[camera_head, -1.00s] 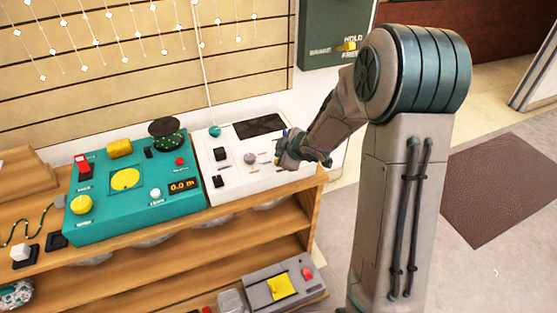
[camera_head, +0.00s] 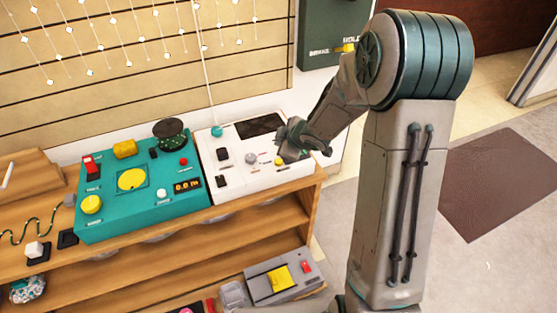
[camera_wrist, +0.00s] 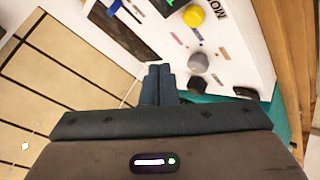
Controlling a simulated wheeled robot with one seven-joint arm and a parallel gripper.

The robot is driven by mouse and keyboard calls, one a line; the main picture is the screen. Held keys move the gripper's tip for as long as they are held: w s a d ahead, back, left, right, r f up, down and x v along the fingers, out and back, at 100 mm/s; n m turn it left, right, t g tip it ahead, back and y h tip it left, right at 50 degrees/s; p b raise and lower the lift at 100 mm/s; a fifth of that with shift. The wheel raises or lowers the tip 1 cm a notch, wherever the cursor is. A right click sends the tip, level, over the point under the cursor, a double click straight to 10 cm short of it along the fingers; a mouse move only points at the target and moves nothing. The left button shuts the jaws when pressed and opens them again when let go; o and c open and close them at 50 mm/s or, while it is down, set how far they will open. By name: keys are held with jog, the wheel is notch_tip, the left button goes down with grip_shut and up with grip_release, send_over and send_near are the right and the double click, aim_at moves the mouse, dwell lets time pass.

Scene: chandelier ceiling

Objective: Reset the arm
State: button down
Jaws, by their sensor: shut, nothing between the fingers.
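My gripper (camera_wrist: 158,84) is shut and empty in the wrist view, its two dark fingers together beside the white panel (camera_wrist: 230,50). In the head view my gripper (camera_head: 290,141) is at the right part of the white panel (camera_head: 235,172), close above it; whether it touches cannot be told. The panel has a grey knob (camera_wrist: 199,63), a yellow knob (camera_wrist: 193,16), black switches and a dark screen (camera_head: 260,126). In the head view the yellow knob (camera_head: 279,161) shows just below my gripper.
A teal console (camera_head: 125,215) with yellow knobs and a red switch stands left of the white panel on a wooden shelf unit (camera_head: 225,245). A grey box (camera_head: 262,288) with a yellow part sits lower down. A slatted wall is behind. Floor with a dark mat (camera_head: 510,185) is open at right.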

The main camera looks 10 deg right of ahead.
dwell(0.3)
jog(key=s+d+r+m+g+h+p, duration=0.1)
jog(key=s+d+r+m+h+p, duration=0.3)
jog(key=r, duration=0.3)
jog(key=s+d+r+m+h+p, duration=0.1)
jog(key=s+d+r+m, duration=0.3)
jog(key=r, duration=0.4)
jog(key=s+a+r+m+g+p, duration=0.1)
jog(key=s+r+m+g+p, duration=0.1)
jog(key=s, duration=0.8)
jog(key=s+a+r+m+g+p, duration=0.1)
jog(key=s+r+m+g+p, duration=0.1)
jog(key=s+r, duration=0.4)
jog(key=s+m+p, duration=0.1)
jog(key=s+m, duration=0.1)
jog(key=s, duration=0.3)
jog(key=shift+s+a+r+m+y, duration=0.2)
jog(key=shift+s+a+m+y, duration=0.1)
jog(key=shift+y, duration=0.1)
